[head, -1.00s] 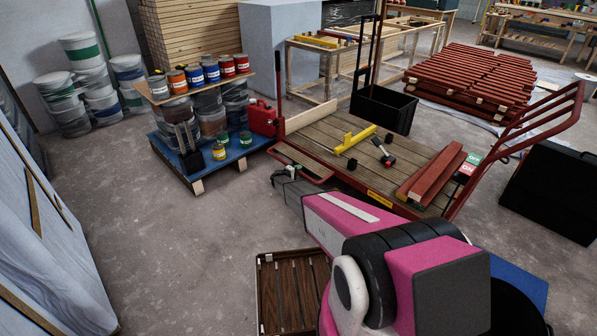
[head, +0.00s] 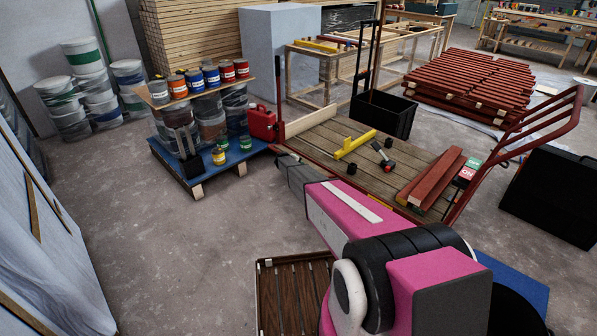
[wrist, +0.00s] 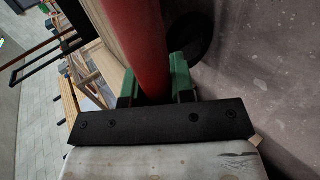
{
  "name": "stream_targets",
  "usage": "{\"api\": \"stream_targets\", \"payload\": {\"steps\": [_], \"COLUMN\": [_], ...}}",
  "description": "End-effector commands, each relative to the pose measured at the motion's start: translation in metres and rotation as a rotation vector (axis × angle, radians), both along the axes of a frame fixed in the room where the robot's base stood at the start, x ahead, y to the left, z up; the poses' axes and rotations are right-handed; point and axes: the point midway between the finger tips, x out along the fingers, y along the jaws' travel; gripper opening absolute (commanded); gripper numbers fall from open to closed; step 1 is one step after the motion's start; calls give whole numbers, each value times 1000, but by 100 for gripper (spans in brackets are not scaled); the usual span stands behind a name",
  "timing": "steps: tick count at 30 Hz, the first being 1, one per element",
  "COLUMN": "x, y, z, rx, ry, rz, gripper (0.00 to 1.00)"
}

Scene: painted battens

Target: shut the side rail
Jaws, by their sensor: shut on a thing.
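The side rail is a red round bar in the wrist view (wrist: 148,45). It runs between the green fingers of my gripper (wrist: 153,85), which are shut around it. In the head view my gripper (head: 282,160) is at the near left edge of the flat cart (head: 335,130), by its left corner. A short red piece of the rail shows there (head: 286,151); the rest is hidden behind my arm, so I cannot tell from here how upright it stands or whether it meets the cart.
On the cart lie a yellow tool (head: 355,144), a mallet (head: 382,155) and red battens (head: 430,177). A blue pallet with paint cans (head: 225,162) and a red jerrycan (head: 262,122) stands just left. A slatted crate (head: 293,295) lies nearer. Floor at left is clear.

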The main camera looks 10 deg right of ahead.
Motion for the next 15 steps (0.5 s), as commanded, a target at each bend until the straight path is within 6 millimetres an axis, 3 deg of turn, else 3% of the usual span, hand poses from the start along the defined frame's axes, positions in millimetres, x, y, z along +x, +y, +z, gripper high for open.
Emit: {"api": "stream_targets", "payload": {"steps": [3, 15], "x": [5, 27], "y": [-7, -34], "z": [17, 52], "rx": [88, 392], "ry": [58, 280], "rz": [-1, -1], "gripper": [0, 0]}}
